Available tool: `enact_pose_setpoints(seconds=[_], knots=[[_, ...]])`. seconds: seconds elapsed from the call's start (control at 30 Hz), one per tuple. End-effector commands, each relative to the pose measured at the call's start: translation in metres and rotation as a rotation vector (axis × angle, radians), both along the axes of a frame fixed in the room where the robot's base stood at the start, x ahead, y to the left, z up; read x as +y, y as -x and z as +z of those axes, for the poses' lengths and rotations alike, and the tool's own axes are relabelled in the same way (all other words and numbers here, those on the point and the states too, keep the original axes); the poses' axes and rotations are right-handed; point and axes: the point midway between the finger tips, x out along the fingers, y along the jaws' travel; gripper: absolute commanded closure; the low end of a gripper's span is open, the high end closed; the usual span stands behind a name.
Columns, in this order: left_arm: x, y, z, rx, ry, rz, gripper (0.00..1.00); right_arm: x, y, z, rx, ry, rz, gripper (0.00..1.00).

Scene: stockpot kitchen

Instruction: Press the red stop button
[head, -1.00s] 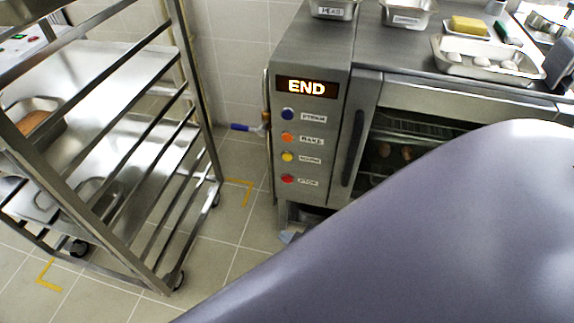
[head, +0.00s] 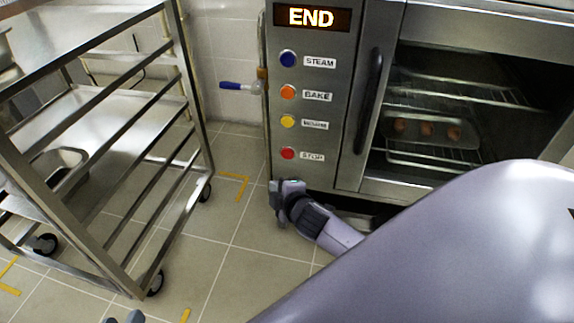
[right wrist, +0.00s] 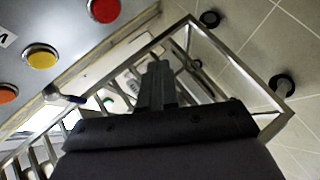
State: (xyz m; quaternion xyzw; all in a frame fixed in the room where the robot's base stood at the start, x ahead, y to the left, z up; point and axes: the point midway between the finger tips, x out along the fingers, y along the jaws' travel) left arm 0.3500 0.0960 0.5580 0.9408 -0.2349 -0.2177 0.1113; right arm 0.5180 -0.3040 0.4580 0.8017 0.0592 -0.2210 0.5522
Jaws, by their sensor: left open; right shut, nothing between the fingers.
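The red stop button (head: 288,153) is the lowest of the buttons on the oven's front panel, beside a label reading STOP. It also shows at the top of the right wrist view (right wrist: 103,9). My right gripper (head: 279,187) is just below the red button in the head view, apart from it as far as I can tell. Its fingers (right wrist: 157,85) are shut and empty in the right wrist view. Only the tip of my left gripper (head: 125,317) shows at the bottom edge of the head view; it is open.
The display (head: 312,17) reads END. Yellow (head: 288,122), orange (head: 288,92) and blue (head: 287,58) buttons sit above the red one. The oven door handle (head: 369,100) is to their right. A wheeled steel rack (head: 190,95) stands left; bare floor lies between.

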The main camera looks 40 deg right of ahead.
Motion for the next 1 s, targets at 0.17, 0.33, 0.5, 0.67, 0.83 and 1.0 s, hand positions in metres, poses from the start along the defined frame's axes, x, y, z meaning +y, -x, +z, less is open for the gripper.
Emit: enact_pose_setpoints(seconds=[0.17,0.33,0.5,0.67,0.83,1.0], knots=[[-0.001,0.000,0.000,-0.002,0.003,-0.003,0.57,-0.001,-0.001,0.000,-0.001,0.010,0.001,1.00],[-0.001,0.000,0.000,-0.002,0.002,-0.002,0.57,-0.001,-0.001,0.000,0.000,0.008,0.001,1.00],[-0.001,0.000,-0.001,-0.002,0.006,-0.003,0.57,-0.006,-0.005,-0.001,-0.001,0.009,0.001,1.00],[-0.004,-0.001,-0.003,-0.004,0.024,-0.009,0.57,-0.019,-0.017,-0.001,-0.002,0.012,0.001,1.00],[-0.003,-0.003,-0.005,-0.030,0.015,-0.006,0.57,-0.038,-0.033,-0.003,-0.001,0.010,0.001,1.00],[0.001,-0.002,-0.002,-0.056,-0.008,0.003,0.57,-0.055,-0.047,-0.001,-0.001,0.010,0.001,1.00]])
